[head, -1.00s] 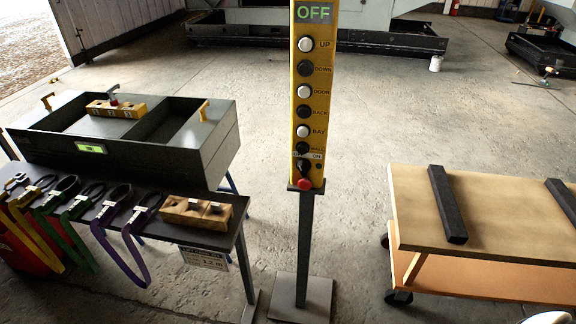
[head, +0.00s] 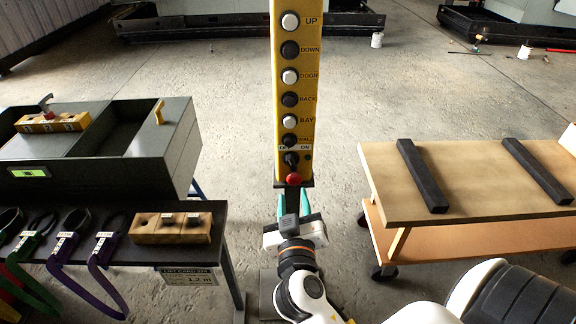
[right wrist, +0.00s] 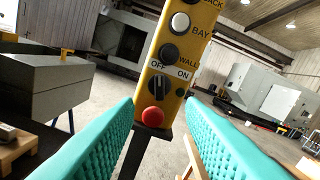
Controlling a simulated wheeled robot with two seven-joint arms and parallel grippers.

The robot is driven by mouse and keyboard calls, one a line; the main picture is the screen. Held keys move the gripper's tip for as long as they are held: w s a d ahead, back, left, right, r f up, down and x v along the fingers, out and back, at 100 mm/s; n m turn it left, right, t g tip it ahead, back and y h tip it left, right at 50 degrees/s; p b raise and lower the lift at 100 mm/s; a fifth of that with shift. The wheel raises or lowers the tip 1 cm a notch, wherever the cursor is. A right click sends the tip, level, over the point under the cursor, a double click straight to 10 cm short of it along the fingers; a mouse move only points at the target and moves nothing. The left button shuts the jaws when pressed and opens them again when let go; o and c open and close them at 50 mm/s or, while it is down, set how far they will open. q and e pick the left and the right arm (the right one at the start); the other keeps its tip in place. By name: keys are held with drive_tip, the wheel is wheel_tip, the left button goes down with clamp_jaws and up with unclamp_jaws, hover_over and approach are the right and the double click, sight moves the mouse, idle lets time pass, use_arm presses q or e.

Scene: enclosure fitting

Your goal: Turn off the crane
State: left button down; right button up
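The yellow crane control panel (head: 297,60) stands upright on a post in the middle of the head view. My right gripper (head: 292,204) is just below and in front of the panel's lower end. In the right wrist view its teal fingers (right wrist: 158,128) are wide apart and empty, with the red button and switch between them in the picture. My left gripper is not in view.
A wooden cart (head: 480,180) with two black bars stands at right. Concrete floor is clear behind the panel.

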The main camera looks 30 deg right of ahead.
sight(291, 165)
drive_tip(key=p+x, duration=0.3)
drive_tip(key=x, duration=0.6)
drive_tip(key=shift+w+r, duration=0.1)
drive_tip(key=shift+w, duration=0.2)
drive_tip(key=shift+w+d, duration=0.4)
drive_tip(key=shift+w, duration=0.1)
clamp_jaws()
drive_tip(key=shift+n, duration=0.5)
drive_tip(key=shift+a+n, duration=0.1)
drive_tip(key=shift+n, duration=0.5)
